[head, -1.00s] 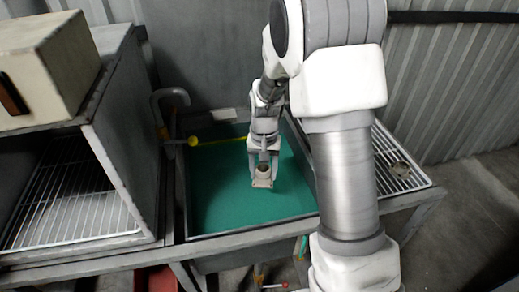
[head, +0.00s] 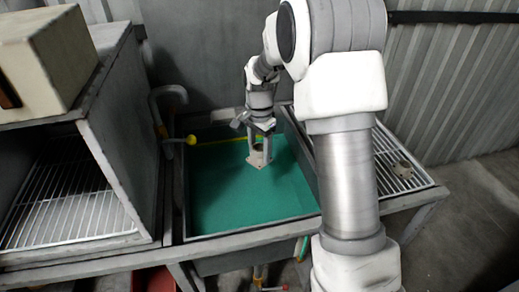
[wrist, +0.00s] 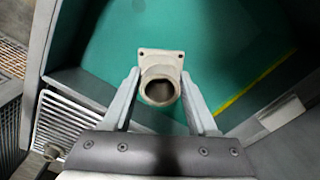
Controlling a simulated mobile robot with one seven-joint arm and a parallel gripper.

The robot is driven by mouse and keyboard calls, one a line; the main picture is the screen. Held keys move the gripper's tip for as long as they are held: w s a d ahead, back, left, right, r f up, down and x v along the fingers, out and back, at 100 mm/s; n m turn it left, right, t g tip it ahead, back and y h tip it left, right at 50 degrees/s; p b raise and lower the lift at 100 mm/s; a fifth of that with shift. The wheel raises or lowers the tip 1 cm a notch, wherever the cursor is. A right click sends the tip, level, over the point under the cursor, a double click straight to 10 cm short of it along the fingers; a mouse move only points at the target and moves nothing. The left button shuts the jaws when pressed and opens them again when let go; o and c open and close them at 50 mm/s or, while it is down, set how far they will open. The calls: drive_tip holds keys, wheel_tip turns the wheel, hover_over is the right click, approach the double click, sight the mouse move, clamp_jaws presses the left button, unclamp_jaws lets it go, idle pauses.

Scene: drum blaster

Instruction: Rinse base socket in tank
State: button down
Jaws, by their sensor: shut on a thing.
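The base socket (wrist: 160,65) is a beige round socket with a square flange that has holes in its corners. My gripper (head: 260,152) is shut on it, with one finger on each side of the socket in the wrist view. In the head view the socket (head: 258,160) hangs between the fingers, flange downward, over the tank. The tank (head: 182,205) is a grey rectangular basin with a green surface inside. I cannot tell whether the flange touches the green surface.
A curved grey pipe with a yellow end (head: 191,140) stands at the tank's left back edge. A yellow line runs along the back inside. A wire rack (head: 390,160) lies right of the tank, with a small round part (head: 405,168) on it. A grey cabinet (head: 125,140) stands left.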

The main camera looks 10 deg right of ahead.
wheel_tip(320, 180, down, 23)
drive_tip(key=b, duration=1.4)
drive_tip(key=shift+f+b, duration=0.1)
drive_tip(key=shift+b, duration=0.2)
drive_tip(key=shift+f+b, duration=0.6)
drive_tip(key=shift+f, duration=0.5)
drive_tip(key=shift+f, duration=0.1)
drive_tip(key=shift+f+b, duration=0.55)
drive_tip(key=shift+f, duration=0.2)
drive_tip(key=shift+r, duration=0.15)
drive_tip(key=shift+r+p, duration=0.75)
drive_tip(key=shift+f, duration=0.2)
drive_tip(key=shift+f+b, duration=0.55)
drive_tip(key=shift+f, duration=0.2)
